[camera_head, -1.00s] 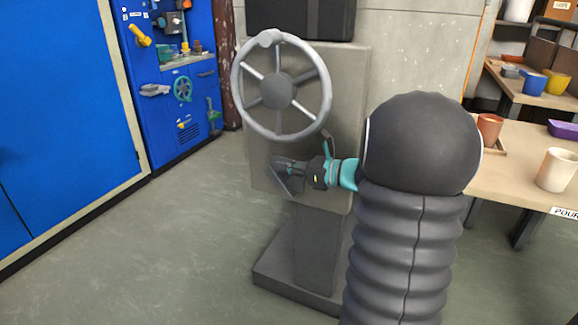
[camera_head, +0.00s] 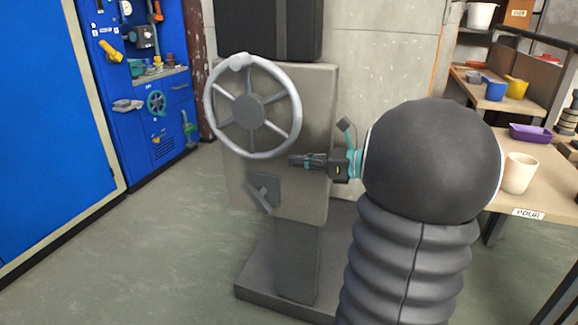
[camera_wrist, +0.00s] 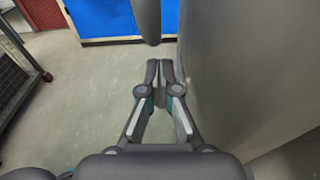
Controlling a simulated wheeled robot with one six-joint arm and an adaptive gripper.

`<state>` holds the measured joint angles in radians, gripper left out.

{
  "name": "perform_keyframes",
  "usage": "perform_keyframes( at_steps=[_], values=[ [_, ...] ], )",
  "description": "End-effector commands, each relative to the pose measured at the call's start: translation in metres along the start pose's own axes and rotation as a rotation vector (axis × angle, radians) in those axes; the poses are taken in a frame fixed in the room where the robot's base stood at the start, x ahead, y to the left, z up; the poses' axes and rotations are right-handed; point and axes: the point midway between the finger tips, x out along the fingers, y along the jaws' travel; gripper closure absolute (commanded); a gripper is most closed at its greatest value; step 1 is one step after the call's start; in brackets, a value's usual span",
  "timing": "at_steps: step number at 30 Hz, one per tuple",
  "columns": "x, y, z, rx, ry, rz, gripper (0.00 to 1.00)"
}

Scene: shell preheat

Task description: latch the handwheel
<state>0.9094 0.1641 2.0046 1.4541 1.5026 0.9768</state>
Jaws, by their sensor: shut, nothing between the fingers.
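The handwheel (camera_head: 212,105) is a light grey spoked wheel with a dark hub and a knob at the top of its rim. It stands on the front of a grey pedestal box (camera_head: 318,95). Below it a dark latch plate with a slanted lever (camera_head: 259,195) sits on the box front. My gripper (camera_head: 292,160) is shut and empty, just below and right of the wheel rim, above and right of the lever. In the wrist view its fingers (camera_wrist: 159,65) are together, with a rounded grey bar (camera_wrist: 147,18) ahead, probably part of the rim.
A blue cabinet wall (camera_head: 60,100) stands at left, with a tool station (camera_head: 150,75) behind. A table at right holds a white cup (camera_head: 519,173) and a purple tray (camera_head: 531,133). The floor left of the pedestal is clear.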

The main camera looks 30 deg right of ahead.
Motion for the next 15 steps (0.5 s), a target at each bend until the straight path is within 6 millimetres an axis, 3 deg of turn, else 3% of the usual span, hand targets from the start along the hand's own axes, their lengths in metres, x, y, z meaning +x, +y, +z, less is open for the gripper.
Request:
perform_keyframes(
  at_steps=[11,15],
  values=[
    [-0.001,0.001,0.001,-0.001,0.000,0.003,1.00],
    [-0.002,-0.001,-0.009,0.002,0.000,-0.003,1.00]
  ],
)
